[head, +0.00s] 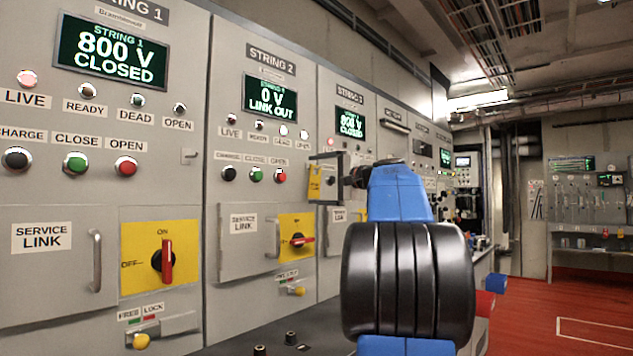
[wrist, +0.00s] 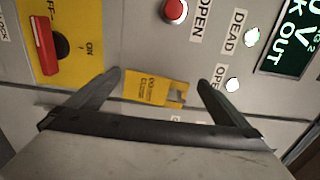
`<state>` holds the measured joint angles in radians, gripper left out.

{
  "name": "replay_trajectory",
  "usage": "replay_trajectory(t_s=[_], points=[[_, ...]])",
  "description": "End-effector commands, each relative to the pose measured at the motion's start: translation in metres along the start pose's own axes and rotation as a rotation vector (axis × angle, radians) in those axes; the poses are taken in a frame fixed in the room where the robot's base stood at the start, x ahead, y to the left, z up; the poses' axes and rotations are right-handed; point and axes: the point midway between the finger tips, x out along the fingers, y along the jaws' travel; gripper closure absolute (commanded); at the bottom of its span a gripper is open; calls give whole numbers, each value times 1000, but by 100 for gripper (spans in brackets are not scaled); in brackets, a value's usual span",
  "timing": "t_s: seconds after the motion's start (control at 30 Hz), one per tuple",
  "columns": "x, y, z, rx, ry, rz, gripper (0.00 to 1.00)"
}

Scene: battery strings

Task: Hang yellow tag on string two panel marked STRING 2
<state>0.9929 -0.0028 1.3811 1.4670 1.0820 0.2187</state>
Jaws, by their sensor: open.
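The STRING 2 panel (head: 225,100) is grey, and its screen (head: 270,100) reads 0 V, LINK OUT. The yellow tag (head: 315,182) is upright against this panel's right side, right of the red button. In the wrist view the tag (wrist: 150,88) lies between the two dark fingers, with a gap on each side and its notched end toward the right. My gripper (wrist: 159,79) is open around it, not visibly touching it. Whether a hook holds the tag's notched end is too small to tell. In the head view my blue and black arm hides part of my gripper.
STRING 2 has a red rotary handle (head: 302,240) lying level on a yellow plate, and a service link door handle (head: 274,238). The STRING 1 panel (head: 195,60) at left shows 800 V and has a small bare hook (head: 188,155). Red floor (head: 570,300) is open at right.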

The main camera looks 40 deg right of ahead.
Motion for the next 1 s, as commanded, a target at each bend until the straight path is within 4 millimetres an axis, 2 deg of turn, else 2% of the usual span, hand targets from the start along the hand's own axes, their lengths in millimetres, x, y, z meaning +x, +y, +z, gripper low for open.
replay_trajectory(t_s=[0.7,1.0], points=[[-119,0,-1,0,4,-1,0],[-158,0,-1,0,4,0,0]])
